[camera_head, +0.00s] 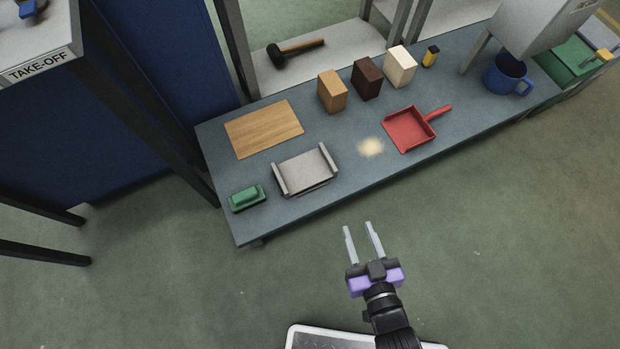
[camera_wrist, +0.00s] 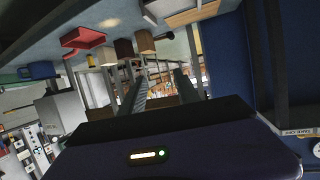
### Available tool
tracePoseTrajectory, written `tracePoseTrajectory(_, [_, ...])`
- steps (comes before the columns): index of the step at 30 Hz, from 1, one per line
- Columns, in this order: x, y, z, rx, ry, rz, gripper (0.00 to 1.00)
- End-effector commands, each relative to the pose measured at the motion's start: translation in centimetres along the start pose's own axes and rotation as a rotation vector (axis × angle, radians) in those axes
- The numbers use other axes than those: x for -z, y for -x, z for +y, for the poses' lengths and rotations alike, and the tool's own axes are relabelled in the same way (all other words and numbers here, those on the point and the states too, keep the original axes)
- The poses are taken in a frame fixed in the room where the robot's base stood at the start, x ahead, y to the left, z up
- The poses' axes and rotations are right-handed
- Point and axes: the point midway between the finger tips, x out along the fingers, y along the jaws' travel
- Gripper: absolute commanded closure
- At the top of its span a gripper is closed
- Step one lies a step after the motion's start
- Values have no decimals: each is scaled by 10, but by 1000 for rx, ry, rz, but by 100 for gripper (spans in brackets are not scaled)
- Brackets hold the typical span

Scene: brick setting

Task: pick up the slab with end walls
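The slab with end walls (camera_head: 305,173) is a light grey plate with a raised wall at its left and right ends. It lies on the grey-blue table (camera_head: 355,188) near the front left edge. My gripper (camera_head: 359,229) is open and empty, out over the floor in front of the table, to the right of the slab and nearer to me. In the wrist view my gripper's fingers (camera_wrist: 160,85) stand apart with nothing between them. That view is tilted, and a pale piece at its top edge may be the slab, but I cannot tell.
Left of the slab is a green block-like tool (camera_head: 246,198); behind it lies a wooden board (camera_head: 263,129). To the right are a sand-coloured pile (camera_head: 370,147) and a red dustpan (camera_head: 408,130). Three blocks (camera_head: 366,78) stand behind. A blue mug (camera_head: 506,75) stands far right.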

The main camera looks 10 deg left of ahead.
Motion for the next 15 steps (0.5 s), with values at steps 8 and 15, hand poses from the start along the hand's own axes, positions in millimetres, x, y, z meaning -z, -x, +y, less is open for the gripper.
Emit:
tracePoseTrajectory(8, [-90, -164, -76, 146, 59, -26, 62])
tracePoseTrajectory(15, [-109, -234, -130, 211, 91, -46, 62])
